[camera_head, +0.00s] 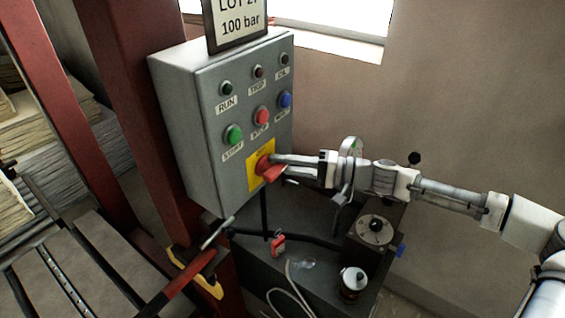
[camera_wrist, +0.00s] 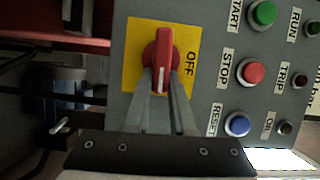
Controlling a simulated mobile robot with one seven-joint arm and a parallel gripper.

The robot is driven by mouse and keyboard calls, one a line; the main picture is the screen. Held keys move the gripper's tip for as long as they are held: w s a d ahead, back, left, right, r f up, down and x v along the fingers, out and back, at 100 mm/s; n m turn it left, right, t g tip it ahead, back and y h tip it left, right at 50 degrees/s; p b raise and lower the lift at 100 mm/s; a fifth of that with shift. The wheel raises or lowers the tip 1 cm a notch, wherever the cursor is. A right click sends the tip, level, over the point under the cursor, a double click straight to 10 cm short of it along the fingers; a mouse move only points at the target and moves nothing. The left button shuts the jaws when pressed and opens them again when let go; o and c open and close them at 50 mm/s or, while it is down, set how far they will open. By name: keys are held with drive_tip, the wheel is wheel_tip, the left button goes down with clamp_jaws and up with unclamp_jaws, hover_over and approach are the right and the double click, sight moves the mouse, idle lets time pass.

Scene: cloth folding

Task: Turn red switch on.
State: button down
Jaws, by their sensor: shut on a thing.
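The red switch (camera_head: 266,168) is a rotary knob on a yellow plate (camera_wrist: 137,40), low on the front of a grey control box (camera_head: 170,85). In the wrist view, the knob (camera_wrist: 164,48) stands lengthwise up and down, with a white line on its lower part. The word OFF is beside it on the right of the plate. My gripper (camera_head: 276,163) reaches in from the right, and its fingers (camera_wrist: 163,88) are shut on the knob's handle. The fingers hide part of the handle's lower end.
Green, red and blue buttons (camera_head: 233,134) and small lamps (camera_head: 226,88) sit above the switch. Below are a red padlock (camera_head: 278,244), cables and a round dial (camera_head: 375,229) on a dark cabinet. A red post (camera_head: 140,100) stands left; the wall at right is bare.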

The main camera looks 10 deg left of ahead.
drive_tip(key=shift+f+m, duration=0.1)
drive_tip(key=shift+m, duration=0.2)
idle(0.4)
drive_tip(key=c, duration=0.8)
unclamp_jaws()
drive_tip(key=shift+o, duration=0.2)
drive_tip(key=d+b, duration=0.1)
drive_tip(key=d, duration=1.6)
drive_tip(key=shift+d, duration=0.25)
